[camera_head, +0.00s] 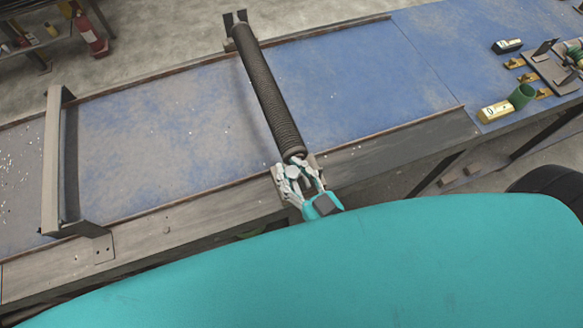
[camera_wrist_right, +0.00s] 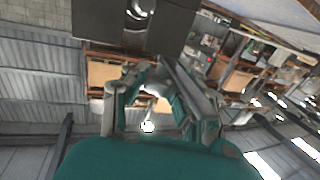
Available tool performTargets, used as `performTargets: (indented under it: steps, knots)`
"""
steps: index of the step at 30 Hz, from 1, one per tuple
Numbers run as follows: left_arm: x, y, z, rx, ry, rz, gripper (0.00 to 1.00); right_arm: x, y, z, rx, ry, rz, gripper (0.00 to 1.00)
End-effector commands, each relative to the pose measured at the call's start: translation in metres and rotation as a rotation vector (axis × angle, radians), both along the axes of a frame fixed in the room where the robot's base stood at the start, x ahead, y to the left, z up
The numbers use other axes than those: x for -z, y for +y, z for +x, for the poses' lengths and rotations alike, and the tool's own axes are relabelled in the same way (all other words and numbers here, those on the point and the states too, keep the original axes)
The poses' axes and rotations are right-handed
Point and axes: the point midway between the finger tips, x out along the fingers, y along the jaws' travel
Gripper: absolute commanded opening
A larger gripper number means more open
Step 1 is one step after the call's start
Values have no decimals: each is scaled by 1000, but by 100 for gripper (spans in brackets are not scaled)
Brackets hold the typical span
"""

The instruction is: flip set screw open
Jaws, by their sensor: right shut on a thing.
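The dark ribbed mesh tube (camera_head: 266,90) lies across the blue table from a bracket at the back edge to the front rail. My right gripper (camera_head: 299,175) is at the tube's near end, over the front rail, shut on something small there. The gripper hides that end, so I cannot make out the set screw. In the right wrist view the gripper's fingers (camera_wrist_right: 158,98) show below a dark plate (camera_wrist_right: 135,25) with a shiny round part in it. My left gripper is not in view.
The blue table top (camera_head: 160,135) is mostly clear on both sides of the tube. A raised metal bar (camera_head: 52,160) crosses it at the left.

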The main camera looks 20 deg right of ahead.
Motion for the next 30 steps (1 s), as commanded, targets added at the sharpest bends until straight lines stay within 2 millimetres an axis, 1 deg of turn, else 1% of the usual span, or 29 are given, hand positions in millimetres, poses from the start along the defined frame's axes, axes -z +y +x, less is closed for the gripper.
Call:
performTargets:
  steps: [10,11,17,18,26,29,30]
  knots:
    - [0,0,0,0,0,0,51,-1,0,0,3,-3,1,0]
    - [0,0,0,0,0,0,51,-1,0,0,3,-3,1,25]
    - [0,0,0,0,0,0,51,-1,0,0,2,-2,2,51]
    - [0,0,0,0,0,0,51,-1,0,0,2,-2,2,53]
    - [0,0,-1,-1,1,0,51,0,0,-1,2,-1,1,53]
    - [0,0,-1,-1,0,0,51,0,-3,-9,2,0,1,53]
    - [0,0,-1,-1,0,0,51,1,-4,-14,2,2,0,53]
